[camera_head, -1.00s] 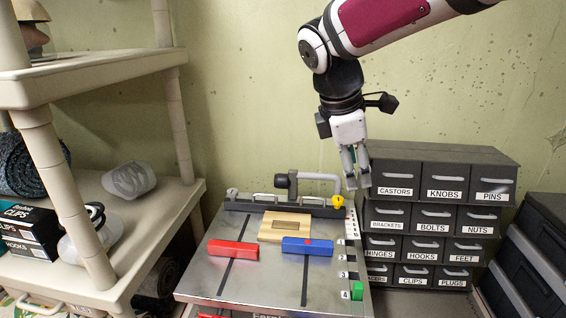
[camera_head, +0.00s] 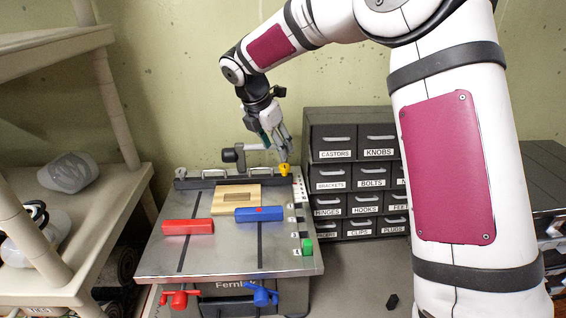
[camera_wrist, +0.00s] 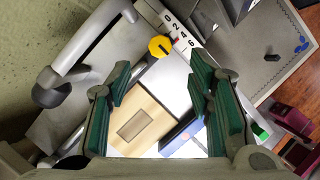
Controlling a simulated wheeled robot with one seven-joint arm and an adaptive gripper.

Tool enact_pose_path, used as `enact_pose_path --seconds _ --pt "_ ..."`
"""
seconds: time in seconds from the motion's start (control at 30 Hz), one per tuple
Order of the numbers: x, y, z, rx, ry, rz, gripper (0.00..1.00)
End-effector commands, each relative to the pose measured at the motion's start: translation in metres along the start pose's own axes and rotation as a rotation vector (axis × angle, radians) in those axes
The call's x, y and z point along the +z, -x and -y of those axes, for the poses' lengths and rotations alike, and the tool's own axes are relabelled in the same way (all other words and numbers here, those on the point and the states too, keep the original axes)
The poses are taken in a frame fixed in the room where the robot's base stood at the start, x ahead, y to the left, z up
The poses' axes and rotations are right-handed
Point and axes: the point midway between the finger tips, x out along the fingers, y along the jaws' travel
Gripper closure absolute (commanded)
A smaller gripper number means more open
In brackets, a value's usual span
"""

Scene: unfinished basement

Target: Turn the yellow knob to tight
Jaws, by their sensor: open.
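The yellow knob (camera_head: 284,169) sits at the right end of the dark fence at the back of the metal table (camera_head: 170,259). In the wrist view the yellow knob (camera_wrist: 160,46) lies beyond the fingertips, close to a numbered scale (camera_wrist: 180,35). A dark mark crosses its face. My gripper (camera_head: 284,152) is just above the knob in the head view. In the wrist view my gripper (camera_wrist: 160,85) shows its green-padded fingers spread apart with nothing between them. I cannot tell whether a fingertip touches the knob.
A wooden block (camera_head: 222,206), a red bar (camera_head: 188,227) and a blue bar (camera_head: 259,214) lie on the table. A grey curved arm (camera_head: 232,154) stands behind the fence. Labelled drawers (camera_head: 338,155) stand at right, shelves (camera_head: 117,110) at left.

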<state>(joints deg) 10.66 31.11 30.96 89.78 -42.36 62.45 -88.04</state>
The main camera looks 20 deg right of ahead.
Motion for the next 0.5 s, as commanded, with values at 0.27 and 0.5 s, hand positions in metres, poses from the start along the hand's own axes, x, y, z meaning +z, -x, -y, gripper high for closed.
enact_pose_path --seconds 0.27,0.5 --pt "-0.001 -0.052 0.001 -0.002 0.001 -0.001 0.53" --pt "0.0 -0.076 0.0 0.0 -0.001 0.0 0.53"
